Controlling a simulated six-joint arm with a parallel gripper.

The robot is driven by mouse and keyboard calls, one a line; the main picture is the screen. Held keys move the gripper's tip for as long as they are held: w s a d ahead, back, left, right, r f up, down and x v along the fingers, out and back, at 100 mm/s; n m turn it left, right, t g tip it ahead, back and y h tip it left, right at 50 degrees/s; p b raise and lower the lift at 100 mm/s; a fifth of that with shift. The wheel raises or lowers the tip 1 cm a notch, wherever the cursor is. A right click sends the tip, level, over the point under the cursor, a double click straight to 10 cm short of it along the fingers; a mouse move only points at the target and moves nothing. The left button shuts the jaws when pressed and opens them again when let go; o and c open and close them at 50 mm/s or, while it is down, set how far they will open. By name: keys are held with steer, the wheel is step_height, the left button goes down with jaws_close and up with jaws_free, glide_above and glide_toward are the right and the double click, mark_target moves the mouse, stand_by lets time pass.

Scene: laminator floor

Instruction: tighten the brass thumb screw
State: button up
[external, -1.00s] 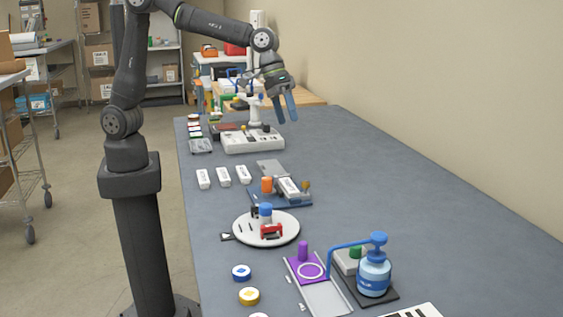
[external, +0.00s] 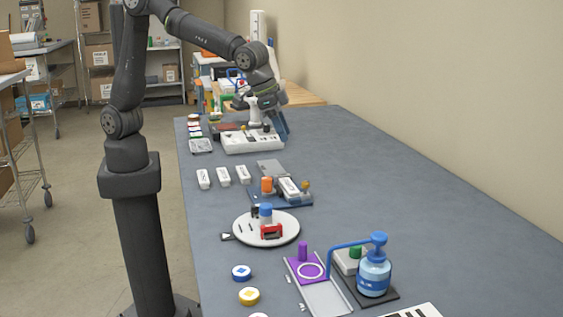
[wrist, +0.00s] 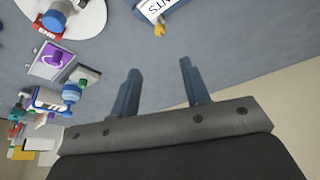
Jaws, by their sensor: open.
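The brass thumb screw (external: 305,186) stands at the right end of a blue fixture (external: 270,199) in mid-table. The fixture also carries an orange knob (external: 267,185) and a white labelled block (external: 289,188). In the wrist view the brass screw (wrist: 159,30) shows at the top, beside the label on the blue base (wrist: 180,4). My gripper (external: 281,130) is open and empty, above the table on the far side of the fixture. In the wrist view its two fingers (wrist: 160,66) are spread, with the screw apart from them, beyond the tips.
A white control unit (external: 252,142) lies beside my gripper at the back. White blocks (external: 223,176) stand left of the fixture. A round white plate (external: 292,229) and a blue pump bottle (external: 374,273) are nearer the camera. The table's right side is clear.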

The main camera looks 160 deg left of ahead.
mark_target(305, 182)
steer(key=x, duration=1.4)
steer(key=shift+a+f, duration=0.15)
steer(key=shift+f, duration=0.2)
steer(key=shift+c, duration=0.2)
jaws_close()
